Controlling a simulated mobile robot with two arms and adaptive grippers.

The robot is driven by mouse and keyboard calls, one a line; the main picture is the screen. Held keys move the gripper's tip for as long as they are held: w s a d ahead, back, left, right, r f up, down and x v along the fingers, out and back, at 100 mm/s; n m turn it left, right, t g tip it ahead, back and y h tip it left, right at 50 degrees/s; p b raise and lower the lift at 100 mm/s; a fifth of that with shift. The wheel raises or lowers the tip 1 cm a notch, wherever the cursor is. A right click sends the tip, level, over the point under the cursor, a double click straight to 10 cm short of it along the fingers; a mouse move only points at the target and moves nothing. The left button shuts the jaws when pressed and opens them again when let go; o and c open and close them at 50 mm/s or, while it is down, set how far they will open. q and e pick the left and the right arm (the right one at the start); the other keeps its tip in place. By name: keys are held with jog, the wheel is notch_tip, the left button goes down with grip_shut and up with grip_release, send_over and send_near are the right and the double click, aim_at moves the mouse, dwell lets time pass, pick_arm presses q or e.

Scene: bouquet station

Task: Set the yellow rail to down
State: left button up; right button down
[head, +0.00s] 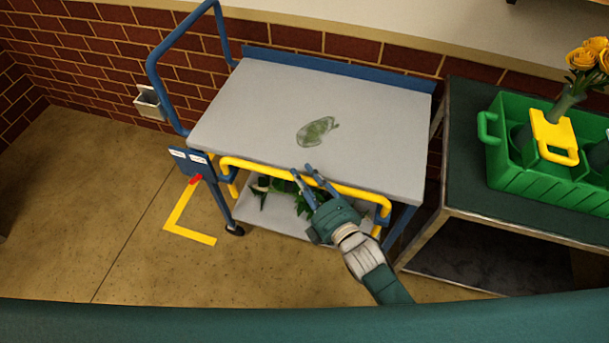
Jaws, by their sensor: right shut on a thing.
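The yellow rail (255,167) runs along the front edge of the cart, level with or just below the grey top (250,110). Its ends bend downward at the left and right. My right gripper (303,171) is at the middle of the rail, with its blue fingers around the bar, shut on it. The fingers hide a short part of the bar. A blue plate (190,161) with small labels is at the cart's left front corner, with a red piece (196,179) below it. My left gripper is not in view.
Green stems (303,203) lie on the lower shelf. At right, a dark table (465,190) holds a green crate (515,170) with yellow flowers (588,55). A yellow floor mark (190,233) lies left of the cart on clear floor.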

jog(key=c, duration=1.4)
grip_release()
jog(key=shift+r, duration=0.1)
jog(key=shift+s, duration=0.1)
jog(key=v, duration=1.2)
